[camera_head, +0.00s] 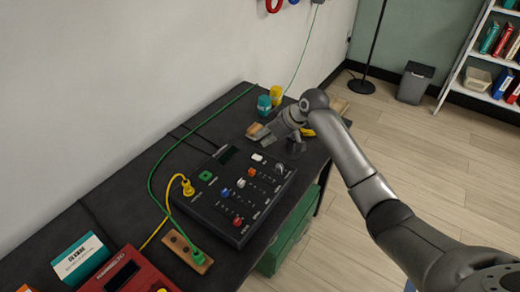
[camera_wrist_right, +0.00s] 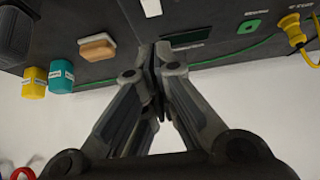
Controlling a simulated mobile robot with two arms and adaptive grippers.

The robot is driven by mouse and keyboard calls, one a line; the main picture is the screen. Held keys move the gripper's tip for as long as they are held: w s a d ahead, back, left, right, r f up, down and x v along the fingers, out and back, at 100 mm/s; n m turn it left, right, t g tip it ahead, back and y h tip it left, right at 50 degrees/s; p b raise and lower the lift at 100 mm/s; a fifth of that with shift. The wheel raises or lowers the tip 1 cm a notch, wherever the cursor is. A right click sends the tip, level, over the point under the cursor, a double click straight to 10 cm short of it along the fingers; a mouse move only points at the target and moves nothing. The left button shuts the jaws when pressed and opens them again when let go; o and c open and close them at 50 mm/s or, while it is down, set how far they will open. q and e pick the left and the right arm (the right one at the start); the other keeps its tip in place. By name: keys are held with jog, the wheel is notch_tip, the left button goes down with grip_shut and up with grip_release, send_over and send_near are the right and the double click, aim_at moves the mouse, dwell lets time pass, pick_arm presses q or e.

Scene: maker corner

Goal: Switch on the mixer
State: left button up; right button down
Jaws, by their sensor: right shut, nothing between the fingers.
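The mixer (camera_head: 222,213) is a black panel box on the dark bench, with a dark display (camera_head: 228,154), a green square button (camera_head: 206,176), and rows of coloured knobs and sliders. A yellow plug (camera_head: 188,187) sits at its left side. In the right wrist view the mixer (camera_wrist_right: 215,17) is at the top, with the green button (camera_wrist_right: 248,26) to the right of the fingers. My right gripper (camera_head: 268,132) is beyond the mixer's far edge, shut and empty; its fingertips (camera_wrist_right: 155,55) meet in the wrist view. My left gripper is not in view.
A wooden-backed block (camera_wrist_right: 97,46) lies close to the right gripper. Teal (camera_head: 264,105) and yellow (camera_head: 276,95) jars stand behind it. A wooden strip (camera_head: 187,252) with a green plug and a red box (camera_head: 130,272) are at the near end. Cables cross the bench.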

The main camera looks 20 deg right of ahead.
aim_at(260, 159)
jog(key=x, duration=0.3)
jog(key=shift+w+a+f, duration=0.1)
jog(key=shift+w, duration=0.05)
notch_tip(260, 159, down, 3)
jog(key=shift+f+p, duration=0.2)
jog(key=shift+p, duration=0.15)
jog(key=shift+f, duration=0.45)
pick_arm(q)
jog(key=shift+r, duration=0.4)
pick_arm(e)
jog(key=shift+f, duration=0.1)
